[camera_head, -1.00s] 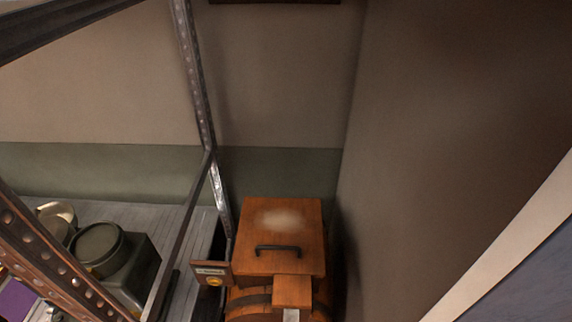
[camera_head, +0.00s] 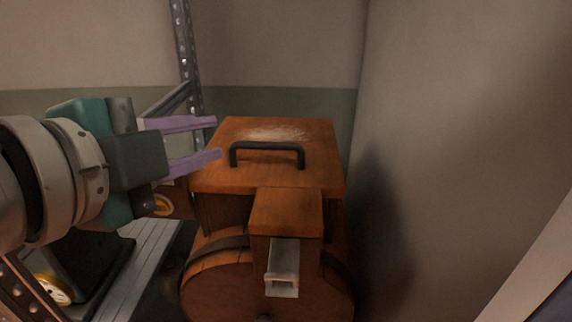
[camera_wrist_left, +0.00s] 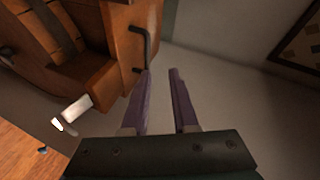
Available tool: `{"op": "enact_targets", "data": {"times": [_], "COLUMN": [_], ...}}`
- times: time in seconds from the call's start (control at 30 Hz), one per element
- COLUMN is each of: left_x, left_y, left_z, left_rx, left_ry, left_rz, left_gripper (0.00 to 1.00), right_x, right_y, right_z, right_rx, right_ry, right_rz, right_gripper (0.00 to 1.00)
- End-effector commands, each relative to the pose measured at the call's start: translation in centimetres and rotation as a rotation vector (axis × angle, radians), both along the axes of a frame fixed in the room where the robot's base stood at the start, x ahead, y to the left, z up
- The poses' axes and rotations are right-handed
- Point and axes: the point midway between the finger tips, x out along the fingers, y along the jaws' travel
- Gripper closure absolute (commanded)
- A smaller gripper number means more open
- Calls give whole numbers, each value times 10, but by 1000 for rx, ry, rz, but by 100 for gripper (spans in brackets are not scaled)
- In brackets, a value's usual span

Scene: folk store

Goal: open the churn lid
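The wooden churn (camera_head: 268,290) stands in the corner with its square lid (camera_head: 325,165) shut on top. My right gripper is not in view.
A wall (camera_head: 450,140) rises close on the right of the churn. A metal shelf post (camera_head: 187,60) and a grey slatted shelf (camera_head: 135,265) are on the left. A wooden spout box (camera_head: 286,215) with a metal chute (camera_head: 283,270) juts from the churn's front.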

Motion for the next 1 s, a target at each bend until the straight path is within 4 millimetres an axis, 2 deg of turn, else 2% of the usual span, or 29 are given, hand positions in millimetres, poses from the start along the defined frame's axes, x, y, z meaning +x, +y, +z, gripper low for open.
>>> {"op": "enact_targets", "data": {"times": [0.03, 0.1, 0.23, 0.47, 0.8, 1.0], "left_x": [5, 10, 16, 26, 78, 100], "left_y": [-2, -6, -10, -15, -38, -47], "left_z": [-29, -38, -48, -47, -58, -63], "left_rx": [37, 82, 139, 166, 163, 163], "left_ry": [-44, -97, -166, -200, -197, -195], "left_rz": [-28, -66, -113, -133, -132, -133], "left_gripper": [73, 73, 73, 73, 73, 73], "right_x": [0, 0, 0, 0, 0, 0], "right_y": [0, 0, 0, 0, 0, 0], "right_z": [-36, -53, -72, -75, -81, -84], "right_rx": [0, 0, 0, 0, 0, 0], "right_ry": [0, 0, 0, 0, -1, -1], "right_rz": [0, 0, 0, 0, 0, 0], "right_gripper": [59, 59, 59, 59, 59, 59]}}
